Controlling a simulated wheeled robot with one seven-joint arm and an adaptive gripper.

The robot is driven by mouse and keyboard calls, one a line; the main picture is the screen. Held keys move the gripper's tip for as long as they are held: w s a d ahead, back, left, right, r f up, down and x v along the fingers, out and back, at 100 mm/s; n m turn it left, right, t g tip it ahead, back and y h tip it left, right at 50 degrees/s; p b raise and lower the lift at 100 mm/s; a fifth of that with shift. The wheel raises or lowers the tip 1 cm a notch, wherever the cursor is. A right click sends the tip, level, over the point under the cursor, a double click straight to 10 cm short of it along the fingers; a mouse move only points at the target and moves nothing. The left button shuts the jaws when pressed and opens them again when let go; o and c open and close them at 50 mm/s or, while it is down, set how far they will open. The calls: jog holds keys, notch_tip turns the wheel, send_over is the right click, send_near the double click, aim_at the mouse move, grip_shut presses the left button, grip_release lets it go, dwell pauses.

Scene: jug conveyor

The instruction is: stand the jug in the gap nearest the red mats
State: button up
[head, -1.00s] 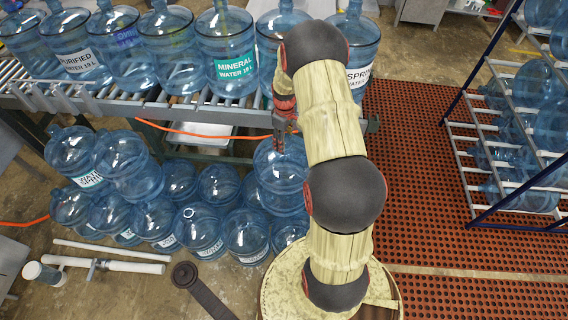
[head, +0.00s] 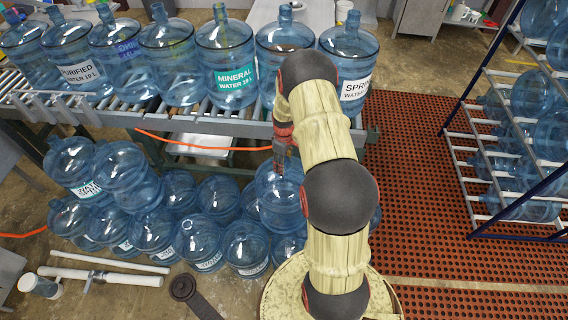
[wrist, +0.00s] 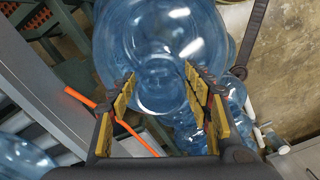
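A clear blue jug (head: 281,196) hangs below my gripper (head: 283,150), in front of the conveyor. In the wrist view the jug (wrist: 160,30) lies between the yellow-padded fingers of my gripper (wrist: 160,92), which close on its neck. It looks roughly upright; its base is hidden among other jugs. A row of labelled blue jugs stands on the roller conveyor (head: 105,112); the rightmost, a spring water jug (head: 345,58), is nearest the red mats (head: 420,215). My arm covers part of the row's front, and I cannot make out a jug-wide gap.
Several blue jugs (head: 200,240) crowd the floor before the conveyor. A blue-framed rack (head: 470,110) with jugs stands on the mats at right. White pipes (head: 100,276) lie at lower left. An orange cable (head: 190,146) runs along the conveyor's front. The mats left of the rack look clear.

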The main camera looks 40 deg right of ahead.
jog(key=o, duration=0.5)
jog(key=shift+r, duration=0.15)
notch_tip(320, 180, up, 12)
jog(key=shift+f+p, duration=0.25)
jog(key=shift+p, duration=0.15)
jog(key=s+a+r+m+t, duration=0.1)
jog(key=a+r, duration=0.7)
jog(key=r, duration=0.4)
jog(key=s+a+r+t, duration=0.1)
jog(key=s+a+r, duration=0.1)
jog(key=a+r, duration=0.85)
jog(key=s+a+r+t, duration=0.1)
jog(key=s+a+r, duration=0.2)
jog(key=s, duration=0.3)
jog(key=s+a+r+m+t, duration=0.1)
jog(key=s+a+r, duration=0.3)
jog(key=s+a, duration=0.1)
jog(key=s+a+r+m+t, duration=0.1)
jog(key=s+a+r, duration=0.2)
jog(key=s, duration=0.4)
jog(key=shift+s+a+r+t, duration=0.1)
jog(key=shift+a+t, duration=0.05)
jog(key=shift+a, duration=0.3)
jog(key=shift+s+a+r+t, duration=0.1)
jog(key=shift+a+t, duration=0.05)
jog(key=shift+a, duration=0.25)
